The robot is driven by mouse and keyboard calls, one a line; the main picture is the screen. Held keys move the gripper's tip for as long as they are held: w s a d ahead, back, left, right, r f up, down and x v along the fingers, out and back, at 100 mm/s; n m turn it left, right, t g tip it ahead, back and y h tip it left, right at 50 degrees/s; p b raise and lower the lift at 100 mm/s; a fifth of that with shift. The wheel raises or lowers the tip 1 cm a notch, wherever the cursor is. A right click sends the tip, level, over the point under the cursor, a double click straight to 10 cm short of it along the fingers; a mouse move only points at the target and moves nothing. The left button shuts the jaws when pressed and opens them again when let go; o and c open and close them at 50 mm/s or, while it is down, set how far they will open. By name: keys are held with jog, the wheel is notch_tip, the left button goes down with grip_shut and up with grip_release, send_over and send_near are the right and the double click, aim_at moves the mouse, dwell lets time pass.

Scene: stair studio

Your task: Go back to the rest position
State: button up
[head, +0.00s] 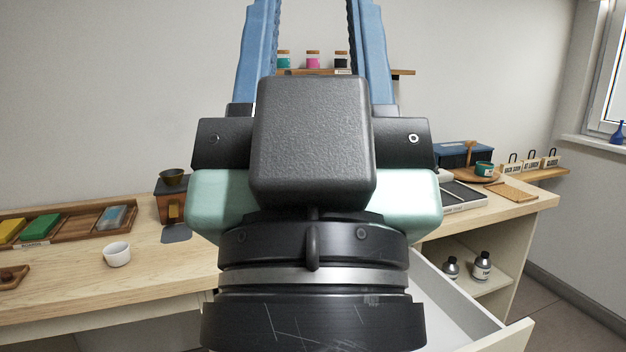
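My gripper (315,12) fills the middle of the head view and points up. Its two blue fingers stand apart, with wall and shelf showing between them. The fingertips run past the top edge of the picture, so I cannot see them. No object shows in the visible gap. The gripper body hides the middle of the workbench (75,288) behind it.
An open white drawer (455,308) juts out at the lower right. A white cup (117,254) and a wooden tray (72,226) with coloured blocks stand on the left. Dark bottles (482,265) sit on a lower shelf. A jar shelf (402,72) hangs behind.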

notch_tip(320, 180, up, 19)
jog(key=p, duration=1.7)
jog(key=shift+f, duration=0.2)
